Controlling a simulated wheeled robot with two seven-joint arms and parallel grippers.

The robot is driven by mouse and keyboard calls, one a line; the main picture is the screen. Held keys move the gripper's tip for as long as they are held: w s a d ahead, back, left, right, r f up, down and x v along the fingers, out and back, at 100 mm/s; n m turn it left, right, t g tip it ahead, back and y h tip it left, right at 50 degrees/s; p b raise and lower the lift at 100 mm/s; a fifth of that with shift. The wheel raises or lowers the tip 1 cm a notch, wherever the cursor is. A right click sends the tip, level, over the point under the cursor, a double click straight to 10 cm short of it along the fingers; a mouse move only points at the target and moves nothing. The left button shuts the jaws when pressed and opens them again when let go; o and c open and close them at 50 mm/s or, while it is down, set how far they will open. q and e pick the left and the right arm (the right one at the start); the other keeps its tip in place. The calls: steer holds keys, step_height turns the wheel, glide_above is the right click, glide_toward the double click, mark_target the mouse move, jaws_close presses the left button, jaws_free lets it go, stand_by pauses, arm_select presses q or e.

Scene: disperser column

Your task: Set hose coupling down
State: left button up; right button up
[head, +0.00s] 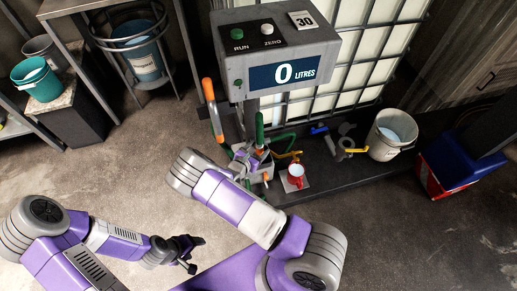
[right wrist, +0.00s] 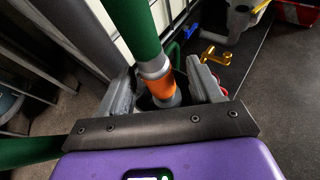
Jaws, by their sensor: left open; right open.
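The hose coupling, an orange collar with grey ends on a green hose, stands between my right gripper's fingers in the right wrist view (right wrist: 161,87). My right gripper (right wrist: 165,90) is open around it, with a gap showing on each side. The coupling's lower end is partly hidden behind the gripper's front edge, so I cannot tell what it rests in. In the head view, my right gripper (head: 247,158) is at the foot of the display column, beside a small grey holder (head: 264,174). My left gripper (head: 192,256) is open and empty above the floor.
A display (head: 285,73) reading 0 litres stands above the gripper. Yellow-handled valves, a white bucket (head: 391,135) and a blue-red box (head: 448,165) are further right. The front floor is clear.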

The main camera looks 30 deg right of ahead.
steer(key=p+v, duration=0.2)
steer(key=v, duration=0.9)
steer(key=shift+a+p, duration=0.15)
steer(key=shift+p, duration=0.2)
